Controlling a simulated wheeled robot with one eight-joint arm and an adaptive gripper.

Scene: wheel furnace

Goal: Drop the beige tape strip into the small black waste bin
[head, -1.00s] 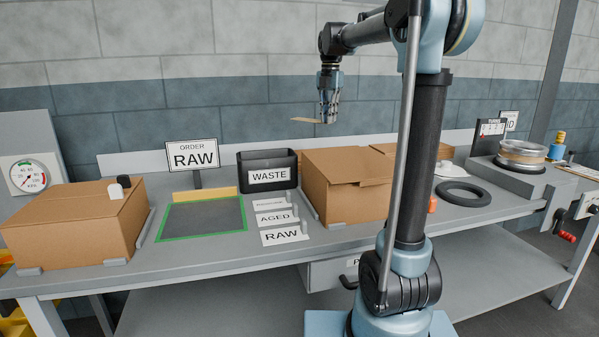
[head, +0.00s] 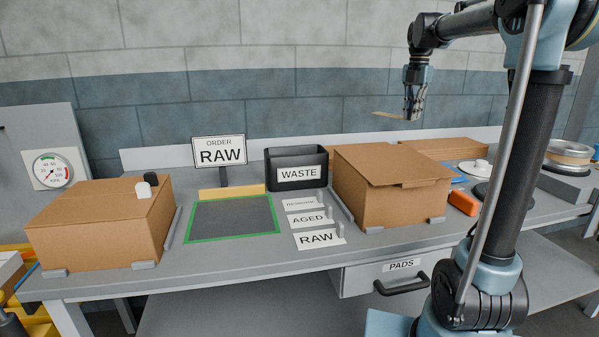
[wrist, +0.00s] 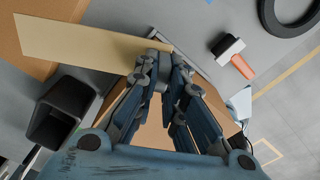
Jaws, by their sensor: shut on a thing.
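My gripper (head: 412,117) is raised above the bench, over the right part of the large brown box in the head view. It is shut on the beige tape strip (head: 388,115), which sticks out to the left, roughly level. In the wrist view the strip (wrist: 85,44) reaches from the fingertips (wrist: 163,75) to the upper left. The small black waste bin (head: 297,157), labelled WASTE, stands at the back of the bench, left of and below my gripper. In the wrist view the bin (wrist: 62,108) is at the left, its opening visible, apart from the strip.
A brown box (head: 390,190) stands right of the bin, and another (head: 100,225) at the left. A RAW order sign (head: 219,152) stands behind the green-edged mat (head: 232,236). Label cards (head: 319,238) lie in front of the bin. An orange-handled tool (wrist: 236,58) lies right.

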